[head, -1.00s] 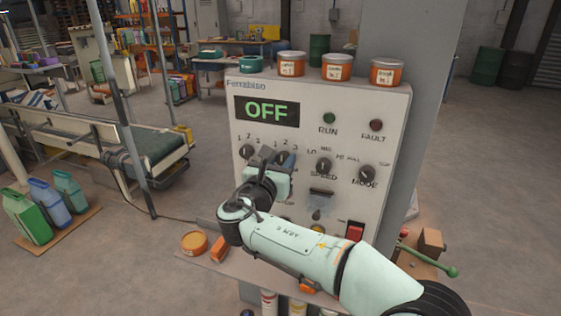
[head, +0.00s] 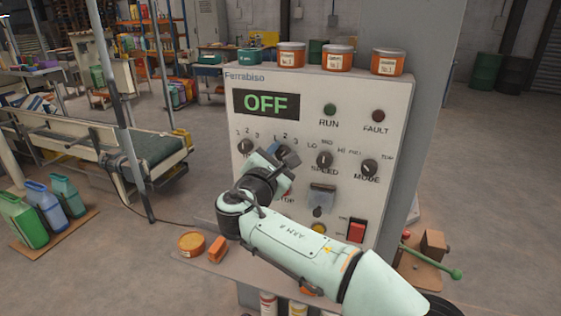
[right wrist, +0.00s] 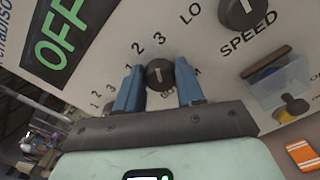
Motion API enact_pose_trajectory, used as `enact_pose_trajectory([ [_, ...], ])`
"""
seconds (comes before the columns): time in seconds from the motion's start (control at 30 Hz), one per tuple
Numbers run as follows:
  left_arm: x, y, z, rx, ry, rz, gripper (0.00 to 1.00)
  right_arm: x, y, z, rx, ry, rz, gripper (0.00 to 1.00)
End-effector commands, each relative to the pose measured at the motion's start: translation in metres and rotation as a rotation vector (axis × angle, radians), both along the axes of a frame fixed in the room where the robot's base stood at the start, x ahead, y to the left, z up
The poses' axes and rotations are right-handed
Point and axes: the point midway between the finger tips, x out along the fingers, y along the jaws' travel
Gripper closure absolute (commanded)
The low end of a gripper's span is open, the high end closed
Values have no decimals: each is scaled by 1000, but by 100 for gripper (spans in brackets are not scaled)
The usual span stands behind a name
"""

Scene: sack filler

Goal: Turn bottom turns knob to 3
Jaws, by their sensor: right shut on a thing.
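The control panel (head: 318,100) shows OFF on its display (head: 266,103). Two knobs marked 1, 2, 3 sit below the display. The right one, the bottom turns knob (right wrist: 160,73), is hidden by my right gripper (head: 284,156) in the head view. In the right wrist view, the blue fingers of my right gripper (right wrist: 156,90) are shut on this knob, one on each side. My left gripper is out of view.
The speed knob (head: 324,160) and mode knob (head: 370,168) are right of my gripper. A red switch (head: 356,231) is lower on the panel. Several orange tins stand on top, one tin (head: 191,243) on the ledge. A conveyor (head: 140,155) stands at left.

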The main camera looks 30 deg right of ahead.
Motion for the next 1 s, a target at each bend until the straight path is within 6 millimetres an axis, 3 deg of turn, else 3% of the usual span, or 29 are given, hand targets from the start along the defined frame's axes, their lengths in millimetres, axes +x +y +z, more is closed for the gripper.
enact_pose_trajectory([
  [0.4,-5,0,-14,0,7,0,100,-1,0,-1,118,-139,-1,93],
  [0.93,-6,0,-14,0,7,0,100,0,0,0,133,-156,0,93],
  [0.97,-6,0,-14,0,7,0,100,0,0,0,132,-155,0,52],
  [1.0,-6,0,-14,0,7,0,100,0,0,0,132,-155,0,39],
])
